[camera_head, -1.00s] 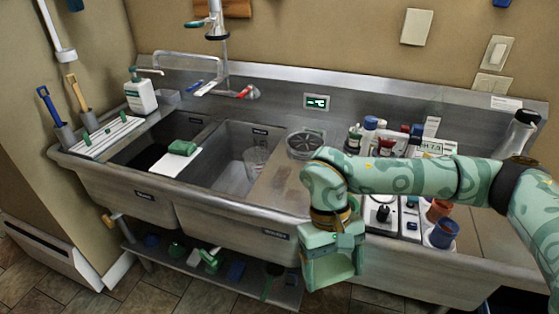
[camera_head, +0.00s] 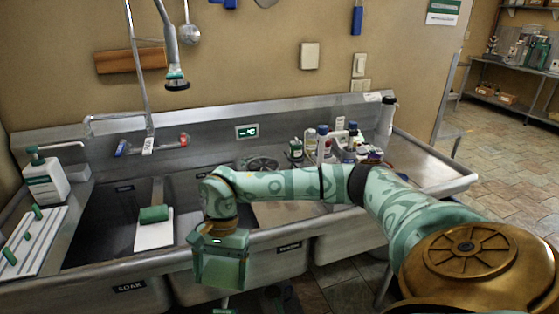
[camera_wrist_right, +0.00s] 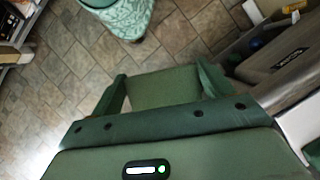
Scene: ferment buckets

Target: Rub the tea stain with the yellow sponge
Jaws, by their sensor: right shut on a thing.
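My right gripper (camera_head: 221,272) hangs in front of the sink's front edge, pointing down. It also shows in the wrist view (camera_wrist_right: 165,82), its fingers spread to either side of a flat dull-green thing (camera_wrist_right: 165,90) and shut on it. I cannot tell whether this is the yellow sponge; no yellow face shows. I cannot make out the tea stain in either view. A green block (camera_head: 153,214) lies on a white board (camera_head: 153,236) across the left basin. My left gripper is not in view.
The steel sink (camera_head: 110,262) runs along the wall; my right arm hides part of its right basin. A soap bottle (camera_head: 46,180) and a white rack (camera_head: 32,243) stand at left. Several bottles (camera_head: 323,143) crowd the back right. The tiled floor (camera_head: 500,170) is open at right.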

